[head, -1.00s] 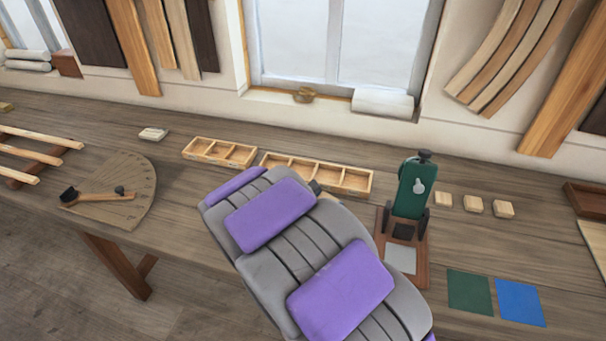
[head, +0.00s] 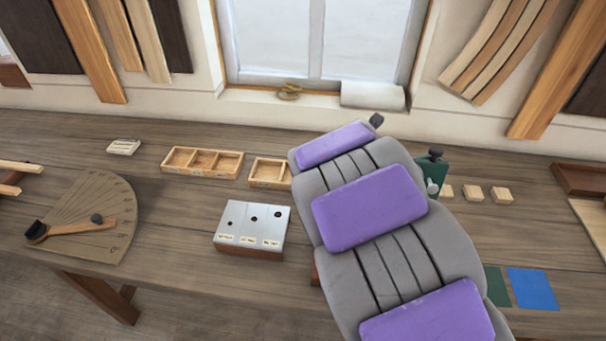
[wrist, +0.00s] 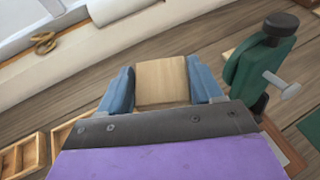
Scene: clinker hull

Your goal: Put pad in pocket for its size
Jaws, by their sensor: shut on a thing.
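In the wrist view my gripper (wrist: 160,70) has its two blue fingers closed on the sides of a square light wooden pad (wrist: 161,84). In the head view my grey and purple arm hides the fingers and this pad. Two shallow wooden trays with pockets lie at the back of the bench: the left tray (head: 201,175) and the right tray (head: 269,186), whose right part is behind my arm. Their pockets look empty where visible. In the wrist view tray corners (wrist: 22,172) show low on the left, apart from the pad.
A metal block with three holes and labels (head: 252,223) stands in front of the trays. A green device (head: 432,170) is partly behind my arm. Several more wooden pads (head: 473,194) lie to its right. A protractor board (head: 92,210) is at left; a blue square (head: 534,288) lies right.

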